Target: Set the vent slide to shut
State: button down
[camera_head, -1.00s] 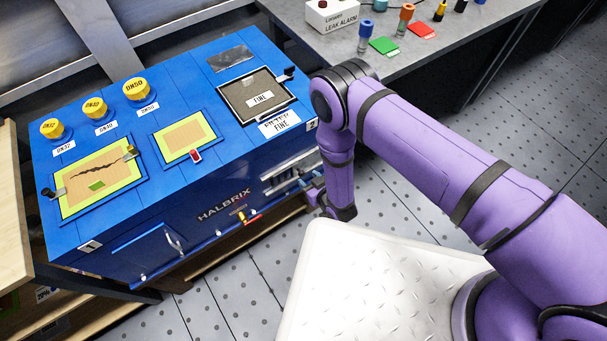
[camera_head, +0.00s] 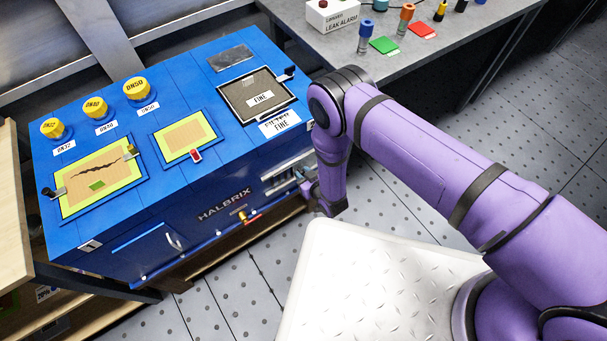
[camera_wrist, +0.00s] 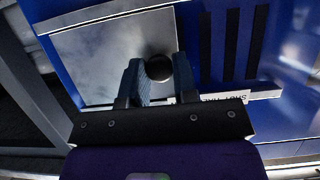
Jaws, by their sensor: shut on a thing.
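The vent slide is a bright metal plate (camera_wrist: 100,55) with a round black knob (camera_wrist: 158,67) near its edge, seen in the wrist view. My gripper (camera_wrist: 159,72) is shut on the knob, with one blue-grey finger on each side of it. Dark vent slots (camera_wrist: 232,45) lie uncovered to the right of the plate. In the head view the vent (camera_head: 280,178) is on the front face of the blue HALBRIX cabinet (camera_head: 225,180), near its right end. My gripper (camera_head: 304,178) is at its right part there, partly hidden by my wrist.
A white label strip (camera_wrist: 262,94) lies below the slots, partly hidden by my gripper. The cabinet top carries yellow caps (camera_head: 136,88) and a filter frame (camera_head: 258,95). A grey bench (camera_head: 430,55) stands behind at the right.

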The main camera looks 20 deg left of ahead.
jog(key=s+a, duration=0.4)
jog(key=s, duration=0.1)
jog(key=s+a, duration=0.2)
jog(key=s, duration=0.1)
jog(key=shift+a, duration=0.35)
jog(key=c, duration=0.9)
grip_release()
jog(key=shift+s+a, duration=0.1)
jog(key=shift+c, duration=0.2)
jog(key=v, duration=1)
jog(key=shift+s+d+r, duration=0.2)
jog(key=shift+d, duration=0.1)
jog(key=shift+d, duration=0.1)
